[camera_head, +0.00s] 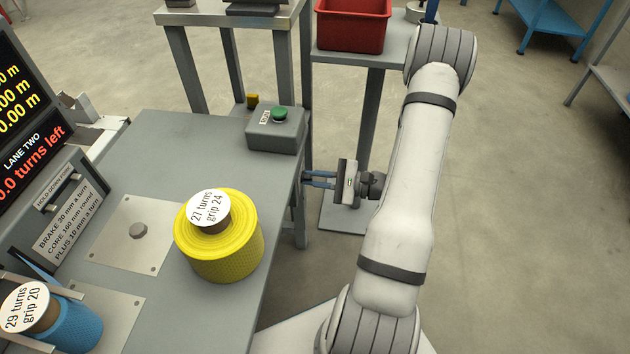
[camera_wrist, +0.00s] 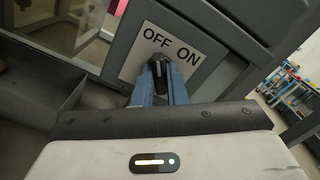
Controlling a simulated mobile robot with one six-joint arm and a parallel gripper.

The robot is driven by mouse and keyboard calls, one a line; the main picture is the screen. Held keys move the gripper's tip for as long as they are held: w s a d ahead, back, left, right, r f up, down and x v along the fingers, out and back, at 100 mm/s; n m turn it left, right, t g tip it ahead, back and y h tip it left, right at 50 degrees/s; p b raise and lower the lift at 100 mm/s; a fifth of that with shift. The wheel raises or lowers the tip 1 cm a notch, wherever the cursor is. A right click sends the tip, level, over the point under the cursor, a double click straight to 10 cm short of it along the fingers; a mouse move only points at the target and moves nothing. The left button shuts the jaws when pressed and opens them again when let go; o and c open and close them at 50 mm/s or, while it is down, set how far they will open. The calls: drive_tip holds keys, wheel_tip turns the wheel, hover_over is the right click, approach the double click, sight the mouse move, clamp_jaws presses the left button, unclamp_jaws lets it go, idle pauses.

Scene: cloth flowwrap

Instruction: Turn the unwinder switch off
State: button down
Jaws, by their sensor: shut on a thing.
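The unwinder switch (camera_wrist: 160,68) is a small dark knob on a white plate (camera_wrist: 133,62) marked OFF and ON, on a grey panel in the wrist view. My gripper (camera_wrist: 161,80) has its two blue fingers shut on the knob, one on each side. The knob sits below the lettering; which mark it points to is not clear. In the head view my gripper (camera_head: 306,179) reaches left to the right side of the grey bench (camera_head: 160,150), and the switch itself is hidden there.
A grey box with a green button (camera_head: 279,113) stands on the bench corner above my gripper. A yellow roll (camera_head: 240,245) stands on the bench, with a blue roll (camera_head: 75,330) at the lower left. A red bin (camera_head: 352,28) is on a stand behind.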

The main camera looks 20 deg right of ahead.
drive_tip(key=shift+s+f+n+b, duration=0.1)
drive_tip(key=shift+n+b, duration=0.4)
drive_tip(key=shift+n, duration=0.5)
drive_tip(key=c, duration=1.5)
unclamp_jaws()
drive_tip(key=shift+o, duration=0.2)
drive_tip(key=p+v, duration=0.2)
drive_tip(key=v, duration=0.5)
drive_tip(key=shift+s+d, duration=0.25)
drive_tip(key=shift+d, duration=0.1)
